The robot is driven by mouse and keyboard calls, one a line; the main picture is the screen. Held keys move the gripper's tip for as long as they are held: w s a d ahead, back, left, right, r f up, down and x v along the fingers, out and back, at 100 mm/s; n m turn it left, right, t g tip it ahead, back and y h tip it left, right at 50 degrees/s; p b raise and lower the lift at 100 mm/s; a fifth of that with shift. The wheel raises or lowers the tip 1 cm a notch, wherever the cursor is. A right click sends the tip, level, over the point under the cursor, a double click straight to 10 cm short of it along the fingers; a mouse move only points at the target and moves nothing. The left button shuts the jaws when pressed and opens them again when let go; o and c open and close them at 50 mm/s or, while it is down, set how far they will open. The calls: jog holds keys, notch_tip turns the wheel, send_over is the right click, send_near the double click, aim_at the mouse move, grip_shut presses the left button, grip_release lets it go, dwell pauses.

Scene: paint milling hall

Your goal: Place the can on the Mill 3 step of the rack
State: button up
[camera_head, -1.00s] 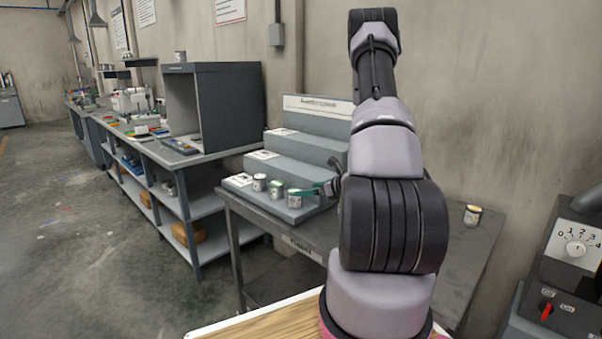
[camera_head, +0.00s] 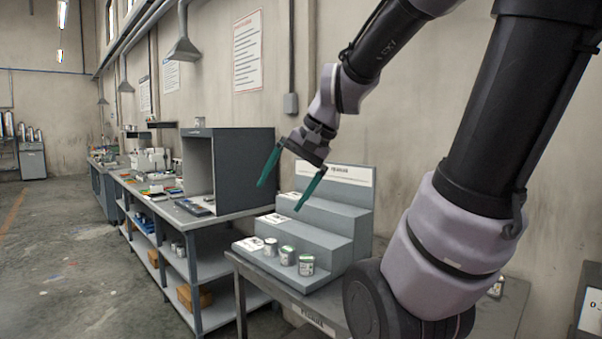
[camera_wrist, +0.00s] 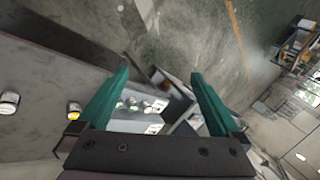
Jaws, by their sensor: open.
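The grey stepped rack (camera_head: 330,240) stands on the table with a label at the left end of each step, too small to read. Three small cans stand upright in a row on its lowest step: a left can (camera_head: 270,247), a middle can (camera_head: 287,256) and a right can (camera_head: 306,265). I cannot tell which one the task means. My gripper (camera_head: 280,196) is open and empty, raised in front of the rack, its green fingers pointing down. The wrist view shows the open fingers (camera_wrist: 160,85) with the rack and its cans well beyond them.
Another can (camera_head: 496,287) stands on the table's right part, partly behind my arm. The wrist view shows a yellow-banded can (camera_wrist: 74,112) and a white-topped can (camera_wrist: 8,103) on the tabletop. A grey booth (camera_head: 245,165) stands on the bench at left. Floor at left is open.

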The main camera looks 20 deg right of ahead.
jog(key=s+r+n, duration=0.1)
jog(key=s+d+r+n+t+h, duration=0.2)
jog(key=shift+s+d+r, duration=0.1)
jog(key=shift+s+r, duration=0.2)
jog(key=shift+s, duration=0.1)
dwell(1.0)
